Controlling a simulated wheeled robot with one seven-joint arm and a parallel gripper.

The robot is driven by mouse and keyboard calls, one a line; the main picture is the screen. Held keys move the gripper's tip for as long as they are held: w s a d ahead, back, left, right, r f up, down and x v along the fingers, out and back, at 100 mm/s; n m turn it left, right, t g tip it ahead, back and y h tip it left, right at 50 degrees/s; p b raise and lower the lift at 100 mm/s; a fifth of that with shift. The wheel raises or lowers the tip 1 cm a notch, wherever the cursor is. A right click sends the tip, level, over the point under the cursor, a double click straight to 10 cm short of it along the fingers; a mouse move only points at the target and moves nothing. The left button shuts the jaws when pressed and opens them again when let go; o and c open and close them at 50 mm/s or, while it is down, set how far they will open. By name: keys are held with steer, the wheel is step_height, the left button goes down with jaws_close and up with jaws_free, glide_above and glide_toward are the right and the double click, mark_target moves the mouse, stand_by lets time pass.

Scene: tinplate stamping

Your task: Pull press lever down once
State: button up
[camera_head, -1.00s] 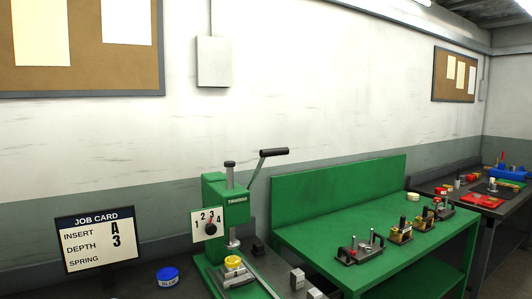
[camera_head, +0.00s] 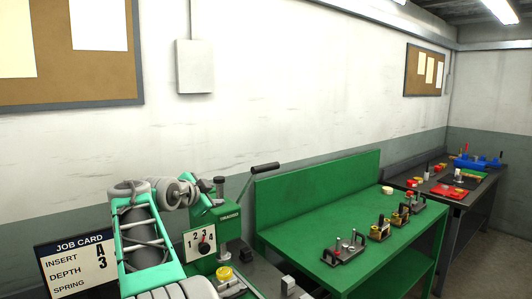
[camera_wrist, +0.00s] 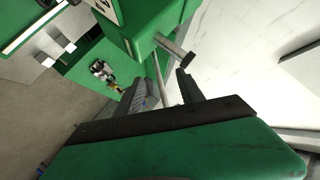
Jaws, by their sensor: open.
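The green press (camera_head: 212,222) stands left of centre in the head view, and part of its green body (camera_wrist: 150,20) shows in the wrist view. Its lever, with a black handle (camera_head: 264,168), is raised and slants up to the right. My gripper (camera_wrist: 160,77) is open beside the press in the wrist view. A grey rod (camera_wrist: 163,88) shows between its fingers; I cannot tell whether they touch it. In the head view my arm reaches across to the press, and my fingers are hidden there.
A job card (camera_head: 78,266) reading insert A, depth 3 stands at the left. A numbered dial plate (camera_head: 200,239) is on the press, with a yellow part (camera_head: 224,273) below. A green bench (camera_head: 335,215) with several fixtures is to the right. The space around the lever handle looks clear.

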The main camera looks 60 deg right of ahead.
mark_target(266, 168)
steer(key=s+d+r+m+g, duration=0.1)
steer(key=s+d+r+m, duration=0.1)
steer(key=s+d, duration=0.1)
steer(key=s+d+r+m+g+h+p, duration=0.1)
steer(key=s+d+r+m+g, duration=0.1)
steer(key=s+d, duration=0.1)
steer(key=s+d+r+m+g+h, duration=0.1)
steer(key=s+d+r+m, duration=0.1)
steer(key=r, duration=0.1)
steer(key=shift+s+d, duration=0.4)
steer(key=p+x, duration=0.3)
steer(key=x, duration=0.3)
steer(key=shift+s+d+f, duration=0.1)
steer(key=shift+d, duration=0.25)
steer(key=shift+d+f+p, duration=0.15)
steer(key=shift+d+p, duration=0.1)
steer(key=shift+p, duration=0.05)
steer(key=shift+c, duration=0.3)
jaws_close()
